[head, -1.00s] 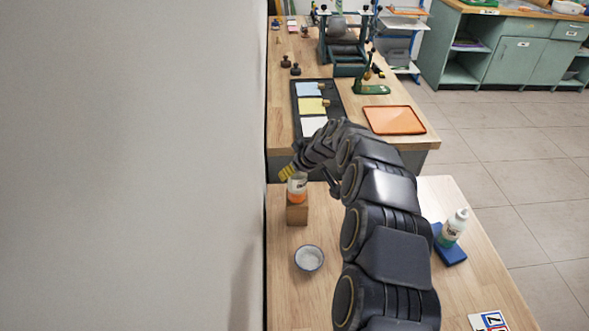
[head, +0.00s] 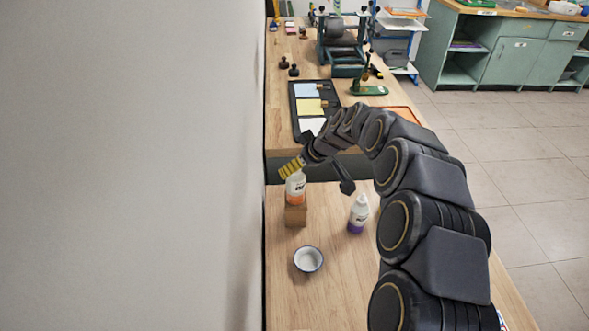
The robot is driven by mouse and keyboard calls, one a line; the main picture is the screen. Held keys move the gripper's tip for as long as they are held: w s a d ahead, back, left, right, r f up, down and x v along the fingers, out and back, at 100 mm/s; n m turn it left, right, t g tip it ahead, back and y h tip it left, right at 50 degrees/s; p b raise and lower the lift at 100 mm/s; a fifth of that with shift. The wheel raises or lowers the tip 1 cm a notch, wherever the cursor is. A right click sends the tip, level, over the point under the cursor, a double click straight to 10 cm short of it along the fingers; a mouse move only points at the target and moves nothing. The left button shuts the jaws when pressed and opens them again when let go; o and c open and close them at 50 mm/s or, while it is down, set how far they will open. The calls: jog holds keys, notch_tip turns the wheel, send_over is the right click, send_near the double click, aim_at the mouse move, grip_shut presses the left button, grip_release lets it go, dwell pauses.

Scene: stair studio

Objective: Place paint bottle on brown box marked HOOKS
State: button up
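A paint bottle (head: 295,188) with an orange lower part and a pale label stands upright on a small brown box (head: 296,215). The box stands on the near wooden table; I cannot read any marking on it. My gripper (head: 292,168) is at the top of this bottle, with a yellow-striped part over the bottle's top. Whether it holds the bottle or is open there cannot be told. A second bottle, white with a purple lower part (head: 358,214), stands on the table to the right of the box.
A small white bowl with a dark rim (head: 308,259) is on the table in front of the box. A wall (head: 130,170) runs close along the left. A black tray (head: 311,133) with coloured cards lies on the farther table. My arm covers the table's right side.

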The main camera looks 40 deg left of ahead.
jog(key=v, duration=0.7)
jog(key=shift+d, duration=0.1)
jog(key=s+d+r+m+h, duration=0.1)
jog(key=s+d+r+m, duration=0.15)
jog(key=d, duration=0.45)
jog(key=s+d+r+m+h, duration=0.1)
jog(key=s+d+r, duration=0.15)
jog(key=d, duration=0.55)
jog(key=s+d+r+m+h, duration=0.1)
jog(key=s+d+m, duration=0.15)
jog(key=d, duration=0.45)
jog(key=s+d+f+m+g+h, duration=0.1)
jog(key=s+d+m+g+h, duration=0.2)
jog(key=s+d+m, duration=0.6)
jog(key=s+d, duration=1)
jog(key=shift+s+d+f+m+h, duration=0.2)
jog(key=shift+s+d+m+h, duration=0.1)
jog(key=shift+d+m, duration=0.1)
